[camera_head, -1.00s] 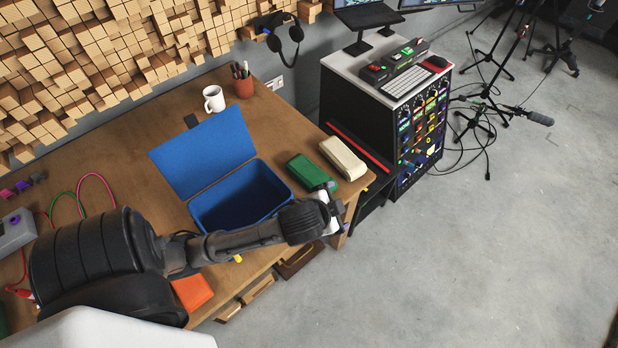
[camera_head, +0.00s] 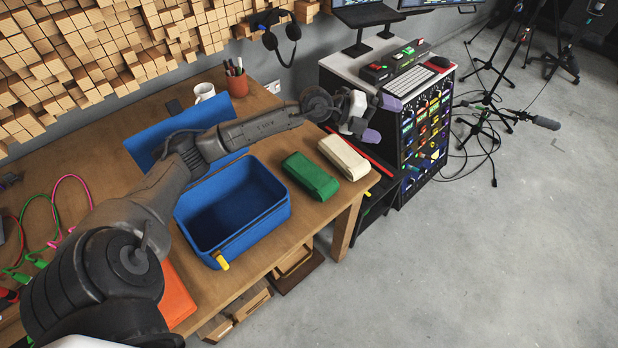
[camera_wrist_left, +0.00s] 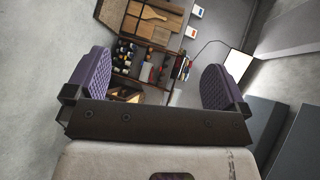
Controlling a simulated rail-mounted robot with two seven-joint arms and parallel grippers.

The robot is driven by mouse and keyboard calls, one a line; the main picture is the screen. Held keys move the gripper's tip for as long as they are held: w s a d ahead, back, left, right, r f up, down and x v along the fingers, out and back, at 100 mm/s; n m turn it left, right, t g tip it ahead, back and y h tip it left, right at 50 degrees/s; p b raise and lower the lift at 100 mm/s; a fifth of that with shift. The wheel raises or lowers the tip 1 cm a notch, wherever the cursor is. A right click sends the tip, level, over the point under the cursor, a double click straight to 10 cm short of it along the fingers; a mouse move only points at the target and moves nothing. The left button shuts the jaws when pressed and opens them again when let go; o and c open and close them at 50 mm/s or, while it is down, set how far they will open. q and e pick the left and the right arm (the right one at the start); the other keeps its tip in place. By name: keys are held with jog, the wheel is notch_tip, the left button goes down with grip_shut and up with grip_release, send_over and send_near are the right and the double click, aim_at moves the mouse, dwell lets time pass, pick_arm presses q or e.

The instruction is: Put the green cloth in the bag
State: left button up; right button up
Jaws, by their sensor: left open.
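The green cloth (camera_head: 310,177) is a folded, rounded block lying on the wooden table near its right edge. The bag (camera_head: 252,234) is a blue open box shape just left of it, with its lid (camera_head: 148,142) folded back behind it. The visible part of its inside looks empty. My left forearm crosses over the lid and the bag's back edge. My left gripper (camera_head: 380,119) is open, up and right of the green cloth and apart from it. In the left wrist view its two purple pads (camera_wrist_left: 155,80) stand wide apart with nothing between them. My right gripper is not in view.
A cream folded cloth (camera_head: 343,157) lies beside the green one. A white mug (camera_head: 204,92) and a pen pot (camera_head: 236,82) stand at the back. A black cabinet with a keyboard (camera_head: 411,83) is at right. An orange item (camera_head: 178,295) lies at the front edge.

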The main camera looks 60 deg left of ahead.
pick_arm(q)
jog(key=s+a+f+n+g+y, duration=0.3)
jog(key=s+a+f+g+y, duration=0.15)
jog(key=a+f+g, duration=0.35)
jog(key=n+g+y, duration=0.4)
jog(key=n, duration=0.2)
send_over(310, 172)
notch_tip(310, 172, down, 5)
jog(key=shift+n+g, duration=0.3)
jog(key=f, duration=0.8)
jog(key=shift+s+a+f+p, duration=0.1)
jog(key=shift+a+f+p, duration=0.1)
jog(key=shift+p, duration=0.1)
jog(key=f, duration=0.2)
jog(key=f+p, duration=0.1)
jog(key=f, duration=0.1)
jog(key=shift+w+d, duration=0.2)
jog(key=shift+f, duration=0.65)
jog(key=c, duration=0.8)
jog(key=shift+r, duration=0.1)
